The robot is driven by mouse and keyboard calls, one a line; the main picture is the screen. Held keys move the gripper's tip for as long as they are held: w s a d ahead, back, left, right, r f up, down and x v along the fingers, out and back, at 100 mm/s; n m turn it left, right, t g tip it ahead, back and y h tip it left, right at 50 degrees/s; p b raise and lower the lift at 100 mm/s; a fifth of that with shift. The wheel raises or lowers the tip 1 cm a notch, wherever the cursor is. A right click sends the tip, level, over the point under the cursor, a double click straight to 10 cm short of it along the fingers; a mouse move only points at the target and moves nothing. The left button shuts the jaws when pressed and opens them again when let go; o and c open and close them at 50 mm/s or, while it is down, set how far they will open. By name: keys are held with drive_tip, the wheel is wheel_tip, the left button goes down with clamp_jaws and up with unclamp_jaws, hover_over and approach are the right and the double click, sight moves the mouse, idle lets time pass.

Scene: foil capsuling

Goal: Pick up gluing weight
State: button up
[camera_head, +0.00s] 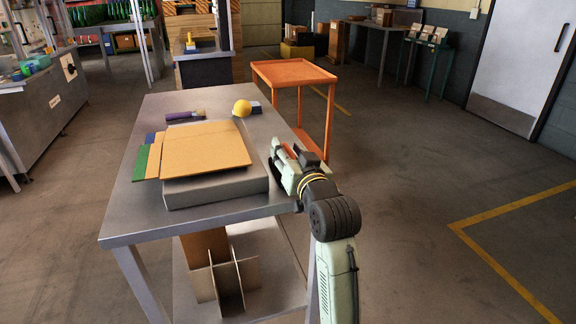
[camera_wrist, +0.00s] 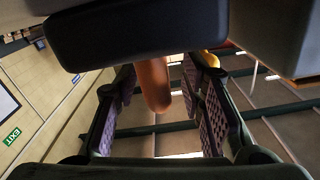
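In the wrist view a black block with rounded edges (camera_wrist: 140,30) fills the top. A tan-brown rounded peg (camera_wrist: 154,84) juts from beneath it; together they look like the gluing weight and its handle, though I cannot be sure. My gripper (camera_wrist: 165,82) is open, with a finger on each side of the peg and visible gaps between. In the head view my gripper (camera_head: 278,158) is at the right edge of the grey table (camera_head: 122,222), beside the grey box (camera_head: 215,190). The weight is not clearly visible there; my arm may hide it.
Tan boards (camera_head: 205,148) lie on the grey box. A yellow ball-shaped thing (camera_head: 241,107) and a purple-handled tool (camera_head: 185,116) lie at the table's back. An orange cart (camera_head: 295,73) stands behind the table. The floor to the right is clear.

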clamp_jaws()
idle(0.4)
idle(0.5)
drive_tip(key=shift+r, duration=0.1)
